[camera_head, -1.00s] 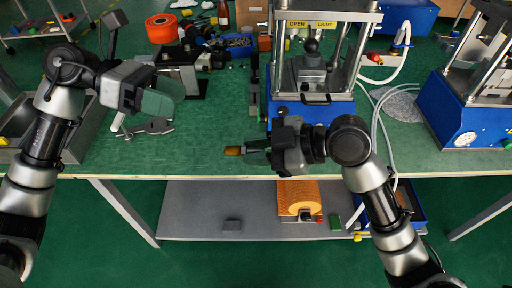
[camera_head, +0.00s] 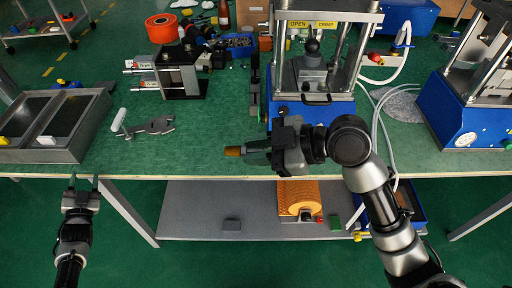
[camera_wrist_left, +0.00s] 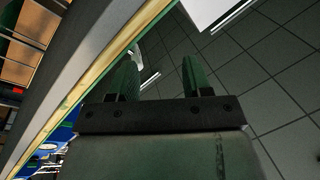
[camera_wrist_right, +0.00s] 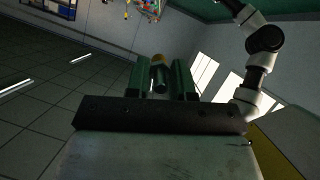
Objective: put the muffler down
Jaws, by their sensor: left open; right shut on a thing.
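The muffler (camera_head: 233,151) is a small brass-brown piece. It sticks out to the left from the fingertips of my right gripper (camera_head: 253,152), which is shut on it above the front part of the green bench top. In the right wrist view the muffler (camera_wrist_right: 158,68) sits between the two green fingers (camera_wrist_right: 161,80), partly hidden by them. My left gripper (camera_head: 84,184) is open and empty, low in front of the bench's front edge at the left. The left wrist view shows its two fingers (camera_wrist_left: 160,78) apart with nothing between them.
A press (camera_head: 312,100) stands behind my right gripper. A grey divided tray (camera_head: 85,136) sits at the bench's left, with a grey metal tool (camera_head: 150,127) beside it. The green bench top (camera_head: 205,135) between that tool and my right gripper is clear. A lower shelf (camera_head: 195,205) runs underneath.

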